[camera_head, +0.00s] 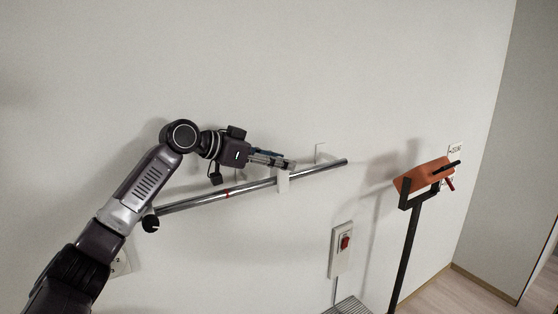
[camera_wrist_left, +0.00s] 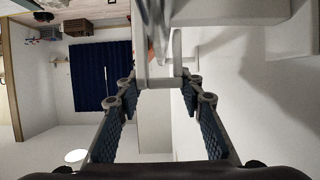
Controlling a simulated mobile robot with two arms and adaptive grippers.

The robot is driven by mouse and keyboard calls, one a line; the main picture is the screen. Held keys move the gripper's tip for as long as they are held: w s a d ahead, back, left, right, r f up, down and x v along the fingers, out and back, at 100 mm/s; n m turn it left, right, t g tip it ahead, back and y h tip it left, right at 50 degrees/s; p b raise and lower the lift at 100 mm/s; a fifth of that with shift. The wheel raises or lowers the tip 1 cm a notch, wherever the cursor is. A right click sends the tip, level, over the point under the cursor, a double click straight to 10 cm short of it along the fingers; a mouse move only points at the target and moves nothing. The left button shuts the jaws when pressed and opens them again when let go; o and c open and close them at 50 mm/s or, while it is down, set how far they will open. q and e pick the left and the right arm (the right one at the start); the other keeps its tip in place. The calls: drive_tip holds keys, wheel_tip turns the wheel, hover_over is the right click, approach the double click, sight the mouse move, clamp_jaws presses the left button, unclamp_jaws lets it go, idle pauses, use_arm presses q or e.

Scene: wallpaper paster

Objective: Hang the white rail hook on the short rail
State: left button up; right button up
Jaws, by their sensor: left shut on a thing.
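The short rail (camera_head: 205,198) is a grey metal bar with a red band, running along the wall and tilted up to the right in the head view. The white rail hook (camera_head: 283,183) is at the rail, in front of its right half. My left gripper (camera_head: 289,164) is just above the rail, shut on the hook's upper part. In the left wrist view the hook (camera_wrist_left: 160,83) sits between the two fingertips, with the rail (camera_wrist_left: 154,25) beyond it. Whether the hook bears on the rail or only overlaps it, I cannot tell. My right gripper is out of view.
A white wall bracket (camera_head: 319,153) stands near the rail's right end. A wall switch box with a red rocker (camera_head: 345,243) is below. An orange holder (camera_head: 424,176) on a black post stands at right. The wall above the rail is clear.

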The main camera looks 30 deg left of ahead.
use_arm(q)
drive_tip(key=shift+f+b, duration=0.45)
drive_tip(key=shift+f, duration=0.45)
drive_tip(key=o, duration=1)
drive_tip(key=shift+c, duration=0.2)
drive_tip(key=v, duration=1.2)
drive_tip(key=shift+s+d, duration=0.1)
drive_tip(key=shift+f, duration=0.1)
